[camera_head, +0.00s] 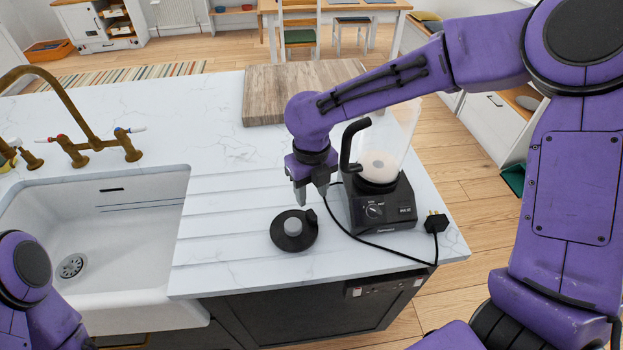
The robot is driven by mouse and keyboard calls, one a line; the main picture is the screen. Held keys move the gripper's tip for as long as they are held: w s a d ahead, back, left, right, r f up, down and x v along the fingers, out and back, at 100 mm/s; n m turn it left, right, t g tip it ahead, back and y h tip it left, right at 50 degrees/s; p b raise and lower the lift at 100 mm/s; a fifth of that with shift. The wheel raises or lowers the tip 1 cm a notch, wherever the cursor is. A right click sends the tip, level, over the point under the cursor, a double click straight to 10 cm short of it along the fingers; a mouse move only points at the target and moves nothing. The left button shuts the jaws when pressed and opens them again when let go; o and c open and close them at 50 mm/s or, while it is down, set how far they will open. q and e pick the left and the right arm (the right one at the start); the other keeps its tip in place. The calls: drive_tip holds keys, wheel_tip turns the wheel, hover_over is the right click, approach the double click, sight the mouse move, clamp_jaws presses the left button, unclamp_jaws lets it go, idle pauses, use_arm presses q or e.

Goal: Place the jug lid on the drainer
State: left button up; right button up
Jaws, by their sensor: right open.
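The jug lid (294,231) is a round black disc with a light grey knob in its middle. It lies flat on the white worktop beside the blender, at the right end of the grooved drainer (225,225). My right gripper (311,200) points down just above and behind the lid, open and with nothing between its fingers. The black blender base (380,207) with its clear jug (392,145) stands to the right of the gripper. My left arm shows at the lower left corner, but its gripper is out of view.
A white sink (100,235) with a brass tap (60,100) lies left of the drainer. A wooden board (275,88) lies behind the gripper. A black cable and plug (436,223) lie near the worktop's right edge. The drainer's grooves are clear.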

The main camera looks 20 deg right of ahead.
wheel_tip(320, 180, up, 5)
drive_tip(key=shift+r, duration=0.2)
